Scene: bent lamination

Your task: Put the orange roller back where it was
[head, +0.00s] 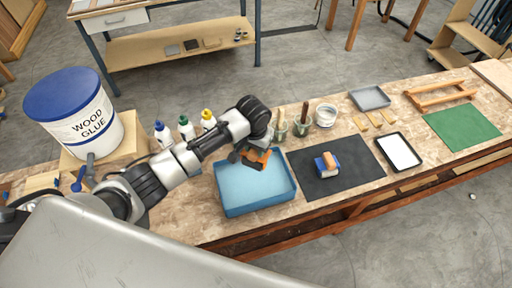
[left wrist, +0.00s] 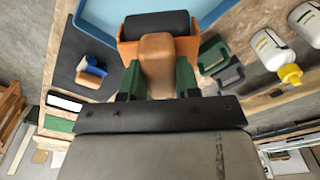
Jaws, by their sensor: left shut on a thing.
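The orange roller (head: 258,159) is in my left gripper (head: 247,153), above the back edge of the blue tray (head: 259,210). In the left wrist view, the orange roller (left wrist: 127,52) shows its orange frame, black cylinder and wooden handle, with the handle between the green fingers of my left gripper (left wrist: 158,82). The blue tray (left wrist: 208,8) has a pale blue inside, and nothing else shows in it. A blue roller (head: 326,168) with a wooden handle lies on the black mat (head: 351,184) right of the tray. My right gripper is not in view.
Glue bottles (head: 185,127) and glass jars (head: 302,125) stand behind the tray. A big wood glue bucket (head: 72,112) stands at left. A black tray with a white pad (head: 399,151), a grey tray (head: 369,98) and a green mat (head: 461,127) lie to the right.

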